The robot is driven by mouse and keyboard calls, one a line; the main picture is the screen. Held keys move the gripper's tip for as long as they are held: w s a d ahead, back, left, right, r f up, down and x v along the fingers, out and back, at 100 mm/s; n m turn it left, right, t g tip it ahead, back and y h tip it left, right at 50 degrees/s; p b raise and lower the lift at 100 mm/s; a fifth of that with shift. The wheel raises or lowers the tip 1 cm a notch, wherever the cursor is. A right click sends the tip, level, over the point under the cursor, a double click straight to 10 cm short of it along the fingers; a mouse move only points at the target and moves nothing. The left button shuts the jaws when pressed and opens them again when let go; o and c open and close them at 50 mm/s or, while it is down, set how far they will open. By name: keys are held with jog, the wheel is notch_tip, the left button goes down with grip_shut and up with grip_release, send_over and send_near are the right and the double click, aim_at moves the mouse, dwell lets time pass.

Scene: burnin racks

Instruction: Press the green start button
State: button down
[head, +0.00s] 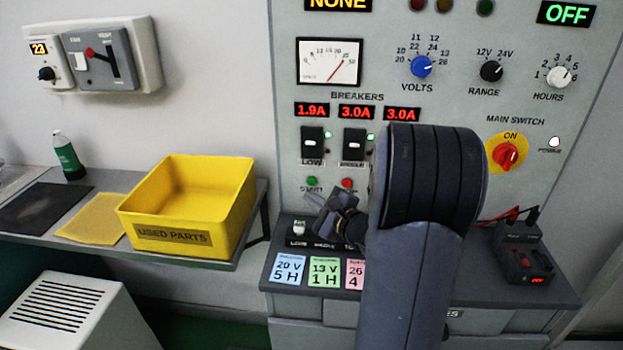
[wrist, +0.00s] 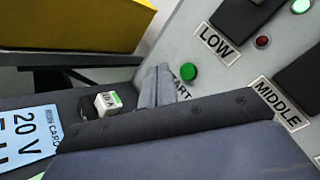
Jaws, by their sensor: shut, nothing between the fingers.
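The green start button (head: 312,181) is on the grey panel, below the LOW breaker (head: 312,145). In the wrist view the green button (wrist: 189,72) shows whole, with the START label under it partly hidden by my fingers. My gripper (head: 312,198) is shut and empty, just below the button in the head view. In the wrist view its fingertips (wrist: 160,70) are a little left of the button, with a visible gap in the picture. I cannot tell how far they are from the panel.
A red button (head: 347,183) is right of the green one. Voltage cards (head: 289,270) lie on the ledge below, near a small white-green block (wrist: 107,103). A yellow USED PARTS bin (head: 185,239) stands left. My arm hides part of the panel and ledge.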

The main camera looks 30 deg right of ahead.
aim_at(312, 181)
jog(key=shift+w+d+b, duration=0.2)
jog(key=shift+w+d, duration=0.25)
jog(key=shift+w, duration=0.2)
jog(key=shift+w+d+b, duration=0.2)
jog(key=shift+w+d, duration=0.2)
jog(key=shift+w, duration=0.2)
dwell(1.2)
jog(key=shift+w+d+b, duration=0.25)
jog(key=shift+w+b, duration=0.1)
jog(key=shift+w+d, duration=0.2)
jog(key=shift+w, duration=0.15)
dwell(0.6)
dwell(0.3)
jog(key=shift+s+a+b, duration=0.45)
jog(key=shift+s+b, duration=0.25)
jog(key=shift+b, duration=0.05)
